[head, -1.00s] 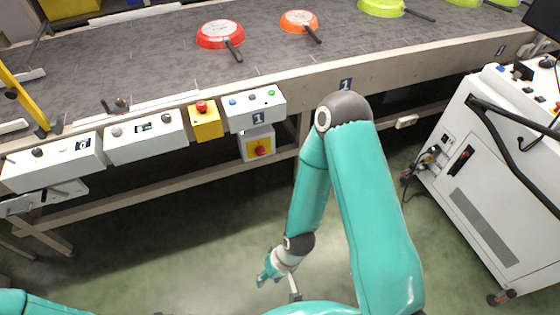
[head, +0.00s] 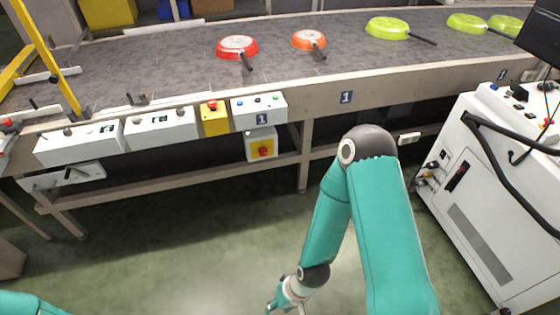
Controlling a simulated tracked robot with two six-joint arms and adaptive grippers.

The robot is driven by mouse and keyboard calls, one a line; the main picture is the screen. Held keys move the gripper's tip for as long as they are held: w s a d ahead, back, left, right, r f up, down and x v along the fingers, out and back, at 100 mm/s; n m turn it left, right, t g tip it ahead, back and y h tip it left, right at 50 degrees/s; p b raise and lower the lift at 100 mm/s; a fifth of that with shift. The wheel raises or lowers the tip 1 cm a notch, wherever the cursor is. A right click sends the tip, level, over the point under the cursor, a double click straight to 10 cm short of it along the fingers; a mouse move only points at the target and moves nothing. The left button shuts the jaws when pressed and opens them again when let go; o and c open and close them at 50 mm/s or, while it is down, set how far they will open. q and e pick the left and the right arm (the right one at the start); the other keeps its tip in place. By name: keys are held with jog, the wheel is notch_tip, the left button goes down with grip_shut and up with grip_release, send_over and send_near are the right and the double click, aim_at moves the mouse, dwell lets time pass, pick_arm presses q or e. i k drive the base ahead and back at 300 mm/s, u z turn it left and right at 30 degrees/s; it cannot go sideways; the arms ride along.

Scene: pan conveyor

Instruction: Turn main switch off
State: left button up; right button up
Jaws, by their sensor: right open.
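The main switch (head: 263,150) looks to be the red rotary knob on a yellow plate, on a small white box under the conveyor edge. I cannot tell the knob's position at this size.
A yellow emergency-stop box (head: 214,122) and white control boxes (head: 160,128) line the conveyor's front edge. Red, orange and green pans lie on the conveyor belt (head: 180,60). A white cabinet (head: 480,190) with cables stands right. The floor before the switch is clear.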

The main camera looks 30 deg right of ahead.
aim_at(262, 152)
jog(key=u, duration=0.15)
jog(key=i, duration=0.9)
jog(key=z, duration=0.05)
